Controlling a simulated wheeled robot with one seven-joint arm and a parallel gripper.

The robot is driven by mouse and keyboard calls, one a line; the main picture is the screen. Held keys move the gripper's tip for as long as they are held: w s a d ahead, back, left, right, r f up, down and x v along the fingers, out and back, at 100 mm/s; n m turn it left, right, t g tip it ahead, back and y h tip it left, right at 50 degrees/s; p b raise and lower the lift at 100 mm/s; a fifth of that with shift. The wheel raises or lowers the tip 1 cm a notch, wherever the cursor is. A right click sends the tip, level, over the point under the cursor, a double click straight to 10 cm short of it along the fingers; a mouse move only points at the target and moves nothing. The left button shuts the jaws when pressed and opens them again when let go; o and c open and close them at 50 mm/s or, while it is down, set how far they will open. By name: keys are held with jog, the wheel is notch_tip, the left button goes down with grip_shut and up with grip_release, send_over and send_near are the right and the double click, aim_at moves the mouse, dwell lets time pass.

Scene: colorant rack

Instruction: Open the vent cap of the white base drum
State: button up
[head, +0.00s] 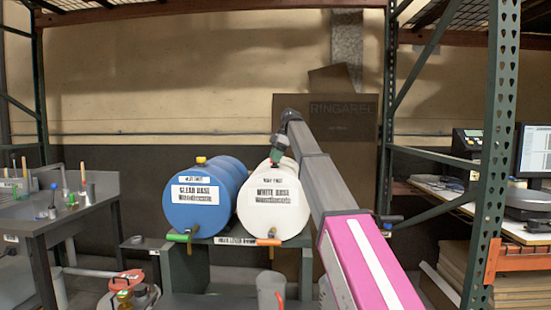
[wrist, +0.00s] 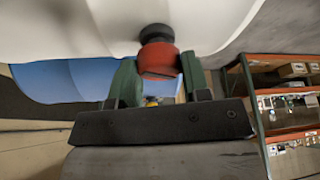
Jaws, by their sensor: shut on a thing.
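The white base drum (head: 275,205) lies on its side on a stand, its label facing me, right of the blue clear base drum (head: 190,203). My arm reaches over the white drum, and my gripper (head: 275,164) is at its top. In the wrist view the white drum (wrist: 75,25) fills the top. Its red vent cap (wrist: 158,60) with a dark collar sits between the two green fingers of my gripper (wrist: 158,75), which is shut on it. The cap still meets the drum through the collar. I cannot tell whether the cap has turned.
The blue drum has a yellow cap (head: 201,160) on top. A sink bench (head: 60,210) stands at the left. A rack post (head: 490,150) and a desk with a monitor (head: 534,150) are at the right.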

dwell(0.4)
jog(key=o, duration=0.9)
